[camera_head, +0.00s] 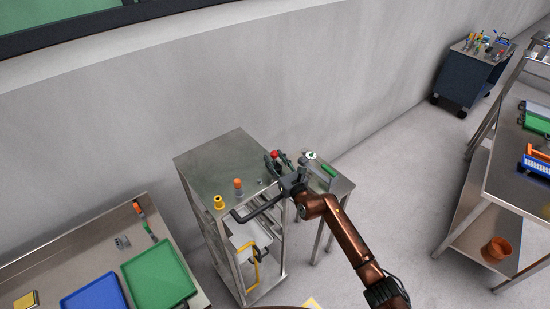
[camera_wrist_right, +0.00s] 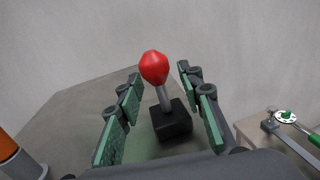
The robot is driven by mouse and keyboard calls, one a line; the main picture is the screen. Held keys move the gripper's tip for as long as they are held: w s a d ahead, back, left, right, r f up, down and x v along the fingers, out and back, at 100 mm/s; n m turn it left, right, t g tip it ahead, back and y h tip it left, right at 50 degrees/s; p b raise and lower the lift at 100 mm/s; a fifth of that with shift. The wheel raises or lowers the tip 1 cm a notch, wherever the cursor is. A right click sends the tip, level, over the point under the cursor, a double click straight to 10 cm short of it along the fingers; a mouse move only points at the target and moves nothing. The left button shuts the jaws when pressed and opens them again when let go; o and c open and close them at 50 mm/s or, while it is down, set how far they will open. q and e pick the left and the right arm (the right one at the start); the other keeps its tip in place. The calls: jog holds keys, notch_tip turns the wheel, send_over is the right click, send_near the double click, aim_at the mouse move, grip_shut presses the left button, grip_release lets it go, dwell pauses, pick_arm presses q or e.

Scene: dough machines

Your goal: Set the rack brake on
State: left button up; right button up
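The brake lever has a red knob (camera_head: 275,154) and stands on the far right part of the steel rack's top (camera_head: 215,160). In the right wrist view, the red knob (camera_wrist_right: 154,67) sits on a grey stem rising from a black base block (camera_wrist_right: 172,121), with the stem leaning slightly. My right gripper (camera_head: 278,164) is at the lever. In its wrist view, the green-padded fingers (camera_wrist_right: 160,112) are open, one on each side of the stem, with gaps on both sides. My left gripper is not in view.
The rack top also carries a yellow piece (camera_head: 219,202) and an orange-topped piece (camera_head: 238,186). A dark handle (camera_head: 243,217) sticks out at the rack's front edge. A small side table (camera_head: 340,187) with tools stands close on the right. The wall is behind.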

jog(key=shift+w, duration=0.15)
grip_shut()
dwell(0.4)
